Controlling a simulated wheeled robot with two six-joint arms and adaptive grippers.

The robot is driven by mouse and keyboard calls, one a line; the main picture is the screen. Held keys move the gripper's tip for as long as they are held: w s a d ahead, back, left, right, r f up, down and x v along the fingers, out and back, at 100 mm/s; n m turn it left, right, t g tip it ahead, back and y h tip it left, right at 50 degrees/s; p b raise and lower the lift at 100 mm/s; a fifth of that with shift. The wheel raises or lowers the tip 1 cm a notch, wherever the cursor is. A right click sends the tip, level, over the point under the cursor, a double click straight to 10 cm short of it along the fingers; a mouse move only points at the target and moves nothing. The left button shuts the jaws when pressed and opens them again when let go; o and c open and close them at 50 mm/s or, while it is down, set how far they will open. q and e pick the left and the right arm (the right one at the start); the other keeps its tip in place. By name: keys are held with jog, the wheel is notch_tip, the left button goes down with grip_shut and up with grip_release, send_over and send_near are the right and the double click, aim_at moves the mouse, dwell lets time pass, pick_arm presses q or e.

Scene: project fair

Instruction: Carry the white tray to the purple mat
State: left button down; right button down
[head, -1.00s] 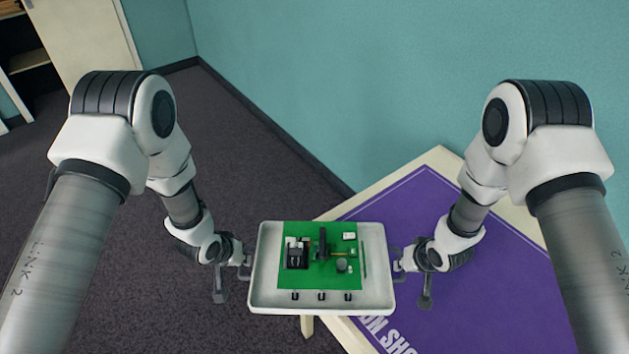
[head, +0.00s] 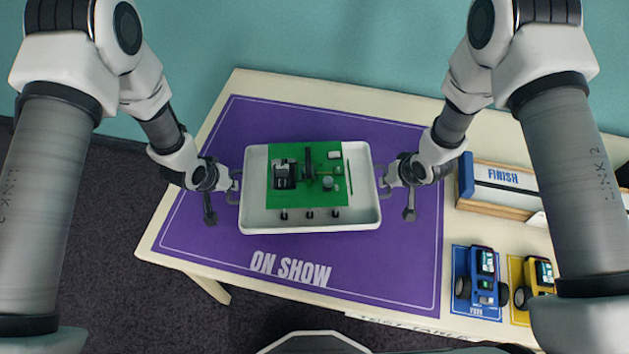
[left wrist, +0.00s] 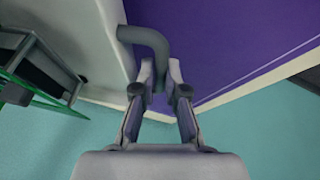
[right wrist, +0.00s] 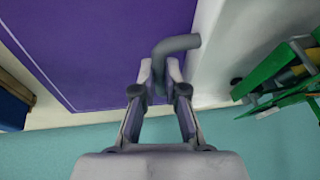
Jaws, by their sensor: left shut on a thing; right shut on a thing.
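The white tray (head: 258,222) shows in the head view over the purple mat (head: 405,270), inside its outline from above. I cannot tell for sure whether it touches the mat. It looks level and carries a green board (head: 305,197) with small model parts. My left gripper (head: 234,186) is shut on the tray's left handle, which also shows in the left wrist view (left wrist: 150,42). My right gripper (head: 385,183) is shut on the right handle, which also shows in the right wrist view (right wrist: 175,45). The mat reads "ON SHOW".
The pale table (head: 190,262) stands against a teal wall (head: 330,45). To the mat's right are a "FINISH" box (head: 505,178), a blue toy car (head: 482,280) and a yellow toy car (head: 538,278). Bare mat surrounds the tray.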

aim_at(238, 196)
pick_arm(q)
jog(key=shift+d, duration=0.15)
pick_arm(e)
jog(key=shift+d, duration=0.1)
pick_arm(q)
jog(key=shift+r, duration=0.1)
pick_arm(e)
jog(key=shift+s, duration=0.1)
